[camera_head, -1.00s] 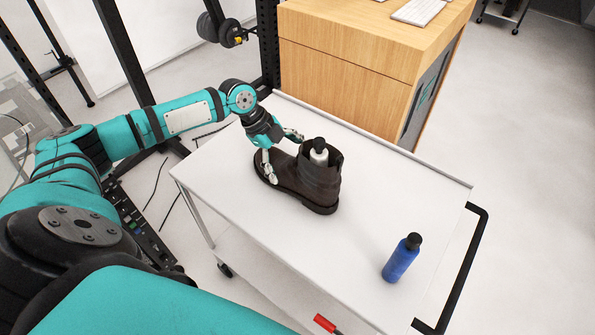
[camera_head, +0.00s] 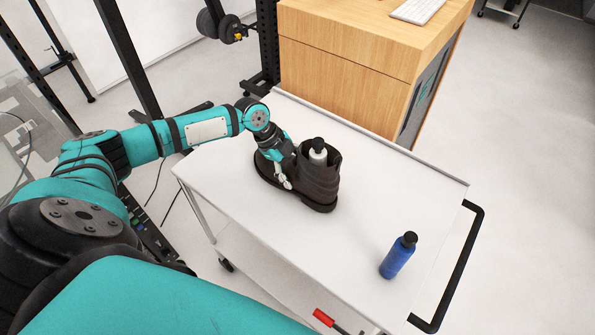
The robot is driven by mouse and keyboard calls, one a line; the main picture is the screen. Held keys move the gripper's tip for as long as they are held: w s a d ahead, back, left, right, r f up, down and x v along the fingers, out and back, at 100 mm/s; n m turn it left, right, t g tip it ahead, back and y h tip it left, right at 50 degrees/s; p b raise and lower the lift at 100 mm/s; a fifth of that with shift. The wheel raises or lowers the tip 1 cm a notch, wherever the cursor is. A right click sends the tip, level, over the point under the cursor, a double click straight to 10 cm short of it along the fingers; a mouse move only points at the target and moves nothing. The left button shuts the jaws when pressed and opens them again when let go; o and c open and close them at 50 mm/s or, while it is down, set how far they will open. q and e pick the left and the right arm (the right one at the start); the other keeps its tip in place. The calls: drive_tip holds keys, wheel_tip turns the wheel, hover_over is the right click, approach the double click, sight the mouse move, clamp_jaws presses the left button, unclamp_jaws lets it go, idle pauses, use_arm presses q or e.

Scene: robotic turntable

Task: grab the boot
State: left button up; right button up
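The dark brown boot (camera_head: 318,182) stands upright on the white cart top (camera_head: 370,200), its toe towards the left and its shaft towards the right. A white bottle with a black cap (camera_head: 318,152) sticks out of the boot's opening. My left gripper (camera_head: 287,168) is at the boot's middle, in front of its shaft. One finger shows against the near side of the boot; the other is hidden behind it or the wrist. I cannot tell whether the fingers press on the boot. My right gripper is not in view.
A blue bottle with a black cap (camera_head: 398,256) stands on the cart's front right. A red-handled object (camera_head: 324,317) shows at the bottom edge. A black cart handle (camera_head: 462,265) is at the right. A wooden cabinet (camera_head: 350,70) stands behind the cart.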

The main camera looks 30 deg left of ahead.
use_arm(q)
drive_tip(key=shift+s+f, duration=0.1)
drive_tip(key=c, duration=0.7)
